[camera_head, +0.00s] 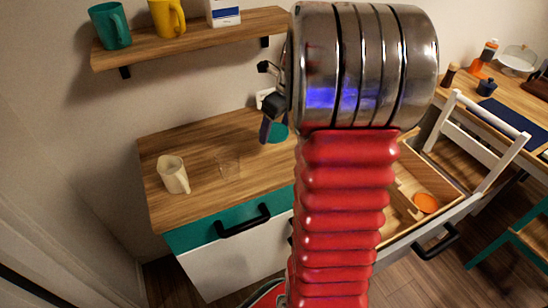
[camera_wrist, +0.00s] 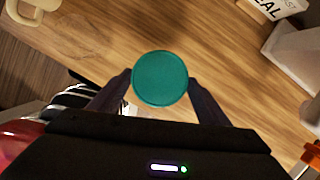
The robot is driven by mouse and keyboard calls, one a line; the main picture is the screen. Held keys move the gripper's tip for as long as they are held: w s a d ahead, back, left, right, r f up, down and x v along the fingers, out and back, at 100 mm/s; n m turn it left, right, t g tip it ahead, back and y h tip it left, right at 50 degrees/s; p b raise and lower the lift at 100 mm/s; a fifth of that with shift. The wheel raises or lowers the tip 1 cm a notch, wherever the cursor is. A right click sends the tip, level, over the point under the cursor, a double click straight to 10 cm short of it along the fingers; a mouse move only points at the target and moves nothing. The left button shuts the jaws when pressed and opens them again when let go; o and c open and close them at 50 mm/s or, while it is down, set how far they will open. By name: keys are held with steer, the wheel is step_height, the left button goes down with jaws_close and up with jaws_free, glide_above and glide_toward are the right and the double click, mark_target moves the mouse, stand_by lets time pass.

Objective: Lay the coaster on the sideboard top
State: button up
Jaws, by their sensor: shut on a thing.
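The coaster is a round teal disc (camera_wrist: 160,78). In the wrist view it sits between the two dark fingers of my gripper (camera_wrist: 160,88), which are shut on its edges. In the head view the coaster (camera_head: 277,133) shows only partly beside my arm, with my gripper (camera_head: 268,125) dark at its left. The sideboard top (camera_head: 215,150) is wood and lies below the gripper. The coaster appears held above it; I cannot tell the exact gap. My arm hides the right part of the sideboard top.
A cream mug (camera_head: 173,174) and a clear glass (camera_head: 228,165) stand on the sideboard top, left of the coaster. An open drawer (camera_head: 440,212) holds an orange disc (camera_head: 426,203). A shelf (camera_head: 190,40) with mugs hangs above. Bare wood lies around the glass.

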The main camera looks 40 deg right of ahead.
steer(key=shift+s+d+f, duration=0.1)
steer(key=shift+s+d, duration=0.05)
steer(key=shift+d, duration=0.05)
glide_above(275, 159)
steer(key=shift+s+d+f, duration=0.1)
steer(key=shift+s+f, duration=0.1)
steer(key=shift+f, duration=1.35)
steer(key=shift+s+d+f, duration=0.1)
steer(key=shift+s+f, duration=0.1)
steer(key=shift+f, duration=1.3)
steer(key=shift+f, duration=0.1)
steer(key=shift+f, duration=1.75)
steer(key=o, duration=1.1)
steer(key=shift+f, duration=0.1)
